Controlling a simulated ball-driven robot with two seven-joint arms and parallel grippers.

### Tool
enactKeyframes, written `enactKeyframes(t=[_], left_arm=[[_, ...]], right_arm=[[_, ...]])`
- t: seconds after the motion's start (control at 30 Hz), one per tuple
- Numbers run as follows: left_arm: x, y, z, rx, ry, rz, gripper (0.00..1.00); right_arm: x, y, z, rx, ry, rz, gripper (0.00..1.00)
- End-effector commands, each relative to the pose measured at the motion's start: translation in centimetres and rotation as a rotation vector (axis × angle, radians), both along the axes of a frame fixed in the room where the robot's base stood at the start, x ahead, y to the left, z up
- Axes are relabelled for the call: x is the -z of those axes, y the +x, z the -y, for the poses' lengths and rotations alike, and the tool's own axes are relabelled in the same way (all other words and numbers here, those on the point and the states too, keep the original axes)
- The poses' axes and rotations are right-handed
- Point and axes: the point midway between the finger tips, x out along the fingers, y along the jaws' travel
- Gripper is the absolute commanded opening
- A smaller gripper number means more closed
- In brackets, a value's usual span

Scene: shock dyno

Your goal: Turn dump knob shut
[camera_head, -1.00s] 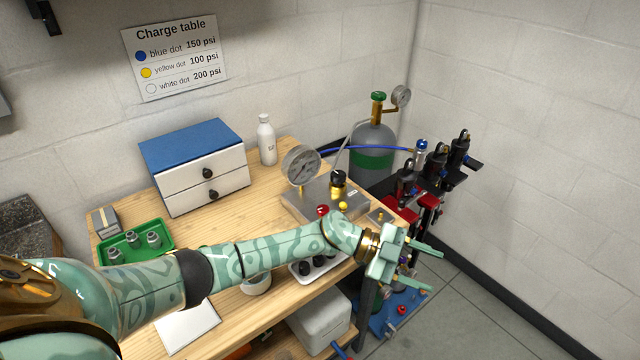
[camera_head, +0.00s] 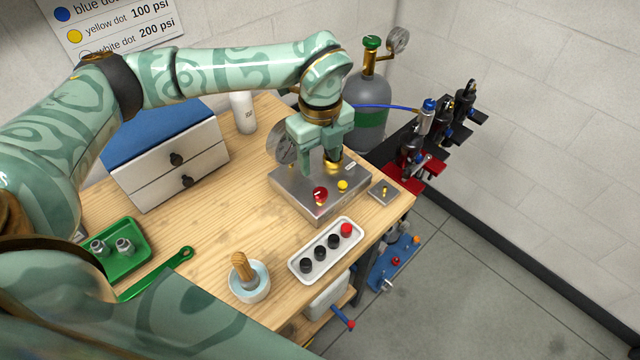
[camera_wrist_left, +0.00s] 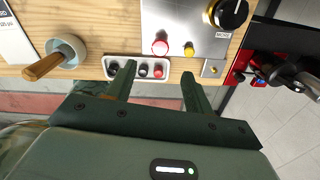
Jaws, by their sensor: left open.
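No readable label marks which is the dump knob. My left gripper (camera_head: 322,168) points down above the back of the box, open and empty. It hides part of the box in the head view. My right gripper is out of view.
A white tray of black and red caps (camera_head: 294,264), a bowl with a wooden-handled tool (camera_head: 248,282) and a green tray (camera_head: 139,236) sit on the bench. A gas cylinder (camera_head: 366,97) stands behind. Shocks (camera_head: 411,146) are to the right.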

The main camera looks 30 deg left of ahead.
Motion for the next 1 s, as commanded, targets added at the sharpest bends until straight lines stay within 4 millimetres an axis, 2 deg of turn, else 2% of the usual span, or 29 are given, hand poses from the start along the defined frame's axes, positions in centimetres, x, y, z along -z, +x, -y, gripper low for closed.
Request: enactKeyframes(t=[0.03, 0.1, 0.33, 0.5, 0.8, 0.83, 0.9, 1.0], left_arm=[[1.6, -0.1, 0.0, 0.0, -0.001, -0.006, 0.52], [3.4, -0.1, 0.1, 0.0, -0.001, -0.005, 0.52], [7.9, -0.1, 0.1, 0.001, -0.002, -0.002, 0.52], [9.5, 0.0, 0.1, 0.001, -0.003, -0.001, 0.52], [9.7, 0.0, 0.1, 0.001, -0.003, 0.001, 0.52], [9.7, 0.0, 0.1, 0.001, -0.003, 0.001, 0.49], [9.7, 0.0, 0.1, 0.001, -0.002, 0.0, 0.3], [9.7, 0.0, 0.1, 0.001, -0.002, 0.0, 0.07]], right_arm=[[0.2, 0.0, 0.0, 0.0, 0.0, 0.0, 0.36], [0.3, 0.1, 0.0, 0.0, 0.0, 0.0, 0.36], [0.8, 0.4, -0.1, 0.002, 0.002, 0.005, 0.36], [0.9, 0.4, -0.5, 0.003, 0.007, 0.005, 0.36], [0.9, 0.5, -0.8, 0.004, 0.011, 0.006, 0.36], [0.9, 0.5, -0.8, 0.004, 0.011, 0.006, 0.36], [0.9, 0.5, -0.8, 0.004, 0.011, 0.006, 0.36], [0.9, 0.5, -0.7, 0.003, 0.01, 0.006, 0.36]])
